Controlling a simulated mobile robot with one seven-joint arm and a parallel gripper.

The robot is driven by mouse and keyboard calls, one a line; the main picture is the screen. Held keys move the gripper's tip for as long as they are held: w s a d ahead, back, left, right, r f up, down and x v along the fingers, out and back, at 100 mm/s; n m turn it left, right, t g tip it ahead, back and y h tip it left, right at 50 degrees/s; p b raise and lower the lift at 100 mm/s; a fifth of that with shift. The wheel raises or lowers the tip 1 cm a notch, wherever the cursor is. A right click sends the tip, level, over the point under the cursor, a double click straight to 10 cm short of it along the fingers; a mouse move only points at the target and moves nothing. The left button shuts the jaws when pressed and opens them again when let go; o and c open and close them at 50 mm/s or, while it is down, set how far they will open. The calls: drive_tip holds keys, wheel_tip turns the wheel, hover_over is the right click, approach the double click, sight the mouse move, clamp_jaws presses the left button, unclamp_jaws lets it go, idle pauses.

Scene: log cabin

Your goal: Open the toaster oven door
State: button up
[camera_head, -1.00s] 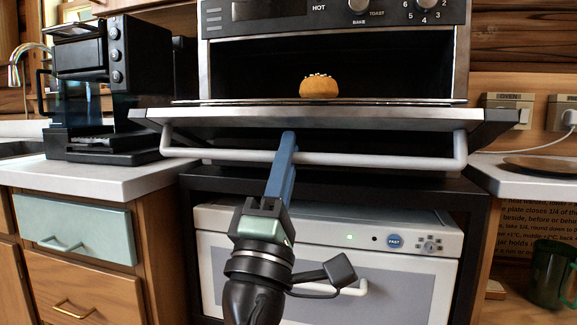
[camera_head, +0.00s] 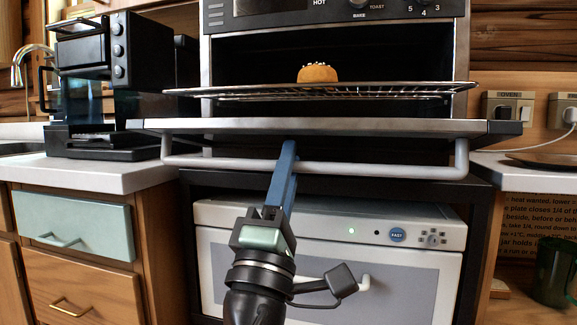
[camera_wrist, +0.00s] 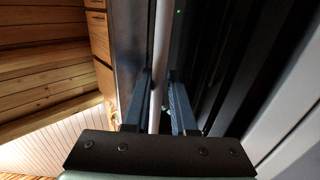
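The pale bar handle (camera_head: 400,168) hangs below the door's front edge. My gripper (camera_head: 287,155) reaches up to the handle from below, left of its middle. In the wrist view my two dark fingers (camera_wrist: 160,85) lie on either side of the handle bar (camera_wrist: 160,50), close against it, and appear shut on it. A wire rack (camera_head: 400,91) sticks out above the door and bears a small pastry (camera_head: 318,73).
A black coffee machine (camera_head: 95,85) stands on the left counter. A white lower appliance (camera_head: 330,235) with its own handle is behind my arm. Wall sockets (camera_head: 508,108), a plate (camera_head: 545,158) and a green mug (camera_head: 555,272) are at right.

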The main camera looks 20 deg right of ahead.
drive_tip(key=o, duration=0.3)
drive_tip(key=b+v, duration=0.2)
drive_tip(key=v, duration=1.1)
